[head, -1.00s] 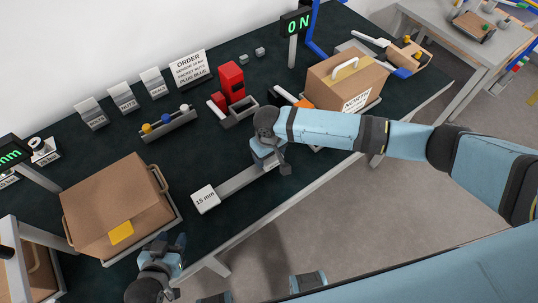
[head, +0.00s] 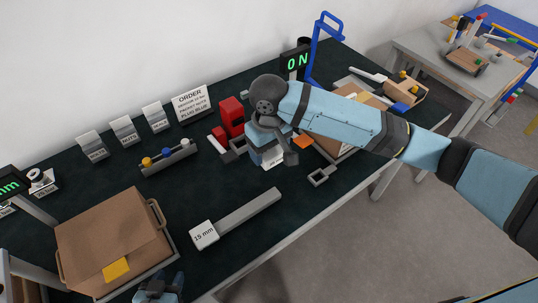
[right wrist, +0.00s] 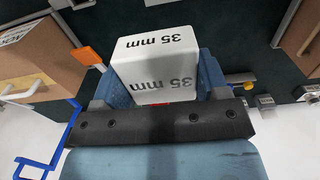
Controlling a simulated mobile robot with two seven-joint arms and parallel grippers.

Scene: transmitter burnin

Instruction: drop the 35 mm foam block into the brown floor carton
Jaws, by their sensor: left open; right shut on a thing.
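The white foam block marked 35 mm (right wrist: 157,65) is between the fingers of my right gripper (right wrist: 160,82), which is shut on it. In the head view my right gripper (head: 268,150) is over the dark bench near the red unit, and only a sliver of the block (head: 272,163) shows beneath it. My left gripper (head: 160,290) is at the bottom edge of the head view, beside the left box and partly cut off; it is open. I cannot make out a brown carton on the floor in these views.
A brown box (head: 110,230) stands at the bench's left. Another box (head: 368,97) is partly behind my right arm. A block marked 15 mm (head: 204,235) lies at the end of a grey bar (head: 250,208). A small grey frame (head: 322,176) lies near the front edge. Floor (head: 350,250) shows in front.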

